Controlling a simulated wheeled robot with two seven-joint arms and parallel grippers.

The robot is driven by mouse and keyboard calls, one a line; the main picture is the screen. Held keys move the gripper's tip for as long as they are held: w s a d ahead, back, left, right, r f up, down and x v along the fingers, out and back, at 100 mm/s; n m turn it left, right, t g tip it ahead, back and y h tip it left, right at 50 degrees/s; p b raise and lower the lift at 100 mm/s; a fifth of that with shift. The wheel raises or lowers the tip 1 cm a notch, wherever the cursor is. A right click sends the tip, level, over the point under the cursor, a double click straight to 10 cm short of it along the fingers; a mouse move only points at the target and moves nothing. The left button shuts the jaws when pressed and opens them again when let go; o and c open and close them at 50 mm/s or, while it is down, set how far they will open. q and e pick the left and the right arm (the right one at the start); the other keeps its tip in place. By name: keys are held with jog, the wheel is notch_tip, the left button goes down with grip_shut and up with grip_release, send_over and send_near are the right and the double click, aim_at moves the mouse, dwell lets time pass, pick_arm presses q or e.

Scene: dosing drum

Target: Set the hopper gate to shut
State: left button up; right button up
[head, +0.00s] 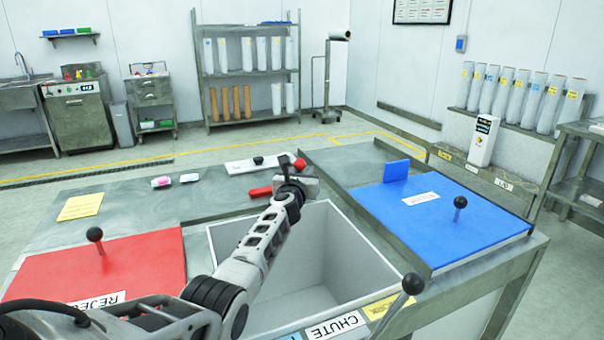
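No part is legibly marked as the hopper gate, so I cannot tell for sure which one it is. A white plate (243,166) with a small black knob (258,160) lies at the back of the bench. A red handle (260,191) points left just in front of it. My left gripper (290,170) reaches over the white chute box to the right end of these parts. It hides where the red handle ends, and its fingers are too small to tell whether they touch anything. My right gripper is out of view.
The open white chute box (345,235) fills the middle. A red reject panel (135,265) with a black-knobbed post lies left; a blue panel (455,222) with another post lies right. A black-knobbed lever (412,284) stands at the front right. A yellow note (81,205) lies back left.

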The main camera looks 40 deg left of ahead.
pick_arm(q)
jog(key=shift+s, duration=0.1)
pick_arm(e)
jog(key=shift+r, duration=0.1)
pick_arm(q)
jog(key=shift+s+r+p, duration=0.1)
jog(key=shift+s+p, duration=0.1)
jog(key=shift+p, duration=0.3)
jog(key=p+v, duration=0.2)
jog(key=shift+s+d+r+p, duration=0.1)
jog(key=shift+s+r+p, duration=0.1)
jog(key=shift+p, duration=0.2)
jog(key=p+v, duration=0.3)
jog(key=v, duration=1)
jog(key=shift+f, duration=0.3)
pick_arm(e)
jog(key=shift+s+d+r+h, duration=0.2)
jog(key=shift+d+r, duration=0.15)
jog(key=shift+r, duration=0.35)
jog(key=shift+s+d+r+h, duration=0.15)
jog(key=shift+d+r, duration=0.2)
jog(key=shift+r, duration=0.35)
pick_arm(q)
jog(key=shift+d, duration=0.15)
